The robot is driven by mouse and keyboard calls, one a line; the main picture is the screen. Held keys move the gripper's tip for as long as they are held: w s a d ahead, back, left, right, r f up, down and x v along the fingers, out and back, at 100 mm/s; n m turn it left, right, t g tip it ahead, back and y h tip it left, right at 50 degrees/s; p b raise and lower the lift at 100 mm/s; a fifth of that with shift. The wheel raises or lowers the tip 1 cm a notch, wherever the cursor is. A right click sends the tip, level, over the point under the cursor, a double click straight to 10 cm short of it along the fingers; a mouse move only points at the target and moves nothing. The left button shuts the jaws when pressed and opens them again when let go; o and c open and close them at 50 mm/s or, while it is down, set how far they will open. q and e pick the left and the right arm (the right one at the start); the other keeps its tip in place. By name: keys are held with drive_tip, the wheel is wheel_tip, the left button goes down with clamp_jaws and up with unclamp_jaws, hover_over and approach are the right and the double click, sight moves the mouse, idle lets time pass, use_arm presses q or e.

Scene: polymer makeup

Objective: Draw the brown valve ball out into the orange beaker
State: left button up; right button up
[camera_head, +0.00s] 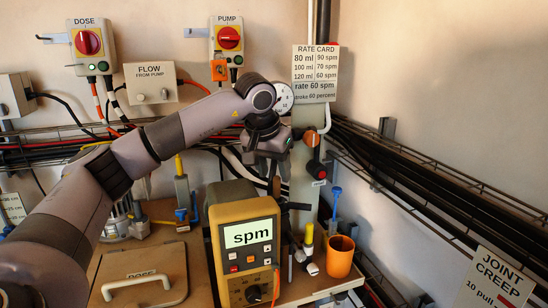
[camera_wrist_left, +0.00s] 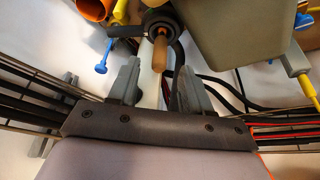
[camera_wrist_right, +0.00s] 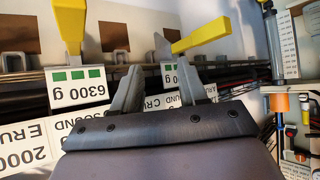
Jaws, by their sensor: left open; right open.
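The brown valve ball, a rounded brown handle end (camera_wrist_left: 161,52), sticks out of a dark round fitting in the left wrist view. In the head view a brown piece (camera_head: 275,186) shows below my left gripper (camera_head: 270,158). My left gripper is open, with its fingertips (camera_wrist_left: 158,72) to either side of the brown end; I cannot tell if they touch it. The orange beaker (camera_head: 340,256) stands upright on the bench's right end; its inside is not clear. It shows partly in the left wrist view (camera_wrist_left: 92,9). My right gripper (camera_wrist_right: 160,70) is open and empty, only in the right wrist view.
A yellow meter reading "spm" (camera_head: 249,237) stands left of the beaker. A yellow-capped item (camera_head: 308,240) and a blue-topped item (camera_head: 335,200) are close to the beaker. Yellow levers (camera_wrist_right: 202,36) and a 6300 g label (camera_wrist_right: 78,86) face my right gripper. Cable racks line the walls.

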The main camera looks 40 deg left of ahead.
sight(276, 177)
use_arm(q)
drive_tip(key=shift+x, duration=1.7)
clamp_jaws()
drive_tip(key=shift+r+p, duration=0.75)
drive_tip(key=shift+p, duration=0.25)
wheel_tip(276, 177, up, 2)
drive_tip(key=shift+r+p, duration=0.1)
drive_tip(key=shift+p, duration=0.9)
drive_tip(key=shift+r, duration=0.9)
